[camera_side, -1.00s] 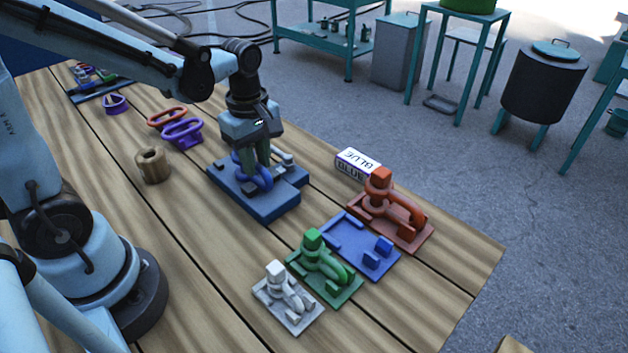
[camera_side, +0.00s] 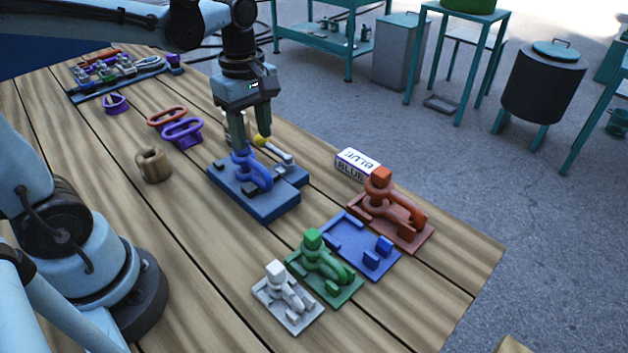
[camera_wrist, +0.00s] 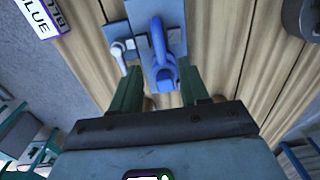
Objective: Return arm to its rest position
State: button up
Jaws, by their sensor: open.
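My gripper (camera_side: 238,132) hangs over the blue base (camera_side: 262,206) in the side view, its fingers pointing down. A blue looped piece with a knob (camera_side: 252,170) sits on that base, just below the fingertips. In the wrist view the two dark green fingers (camera_wrist: 160,88) stand apart, with the blue piece (camera_wrist: 163,62) below and between them. Nothing is seen held. The blue base also shows in the wrist view (camera_wrist: 146,14).
A white lever with a yellow knob (camera_side: 262,141) stands behind the base. A BLUE label block (camera_side: 357,163) and a wooden spool (camera_side: 153,164) are nearby.

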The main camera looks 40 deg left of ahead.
notch_tip(320, 180, up, 5)
jog(key=d+f+m+t, duration=0.1)
jog(key=m+t, duration=0.1)
jog(key=m, duration=0.4)
jog(key=s+f+m+t, duration=0.1)
jog(key=f+m+t, duration=0.1)
jog(key=m, duration=0.4)
jog(key=s+d+f+m+t, duration=0.1)
jog(key=m+t, duration=0.2)
jog(key=m, duration=0.3)
jog(key=shift+s+d+f, duration=0.2)
jog(key=shift+d+f, duration=0.1)
jog(key=shift+f, duration=0.05)
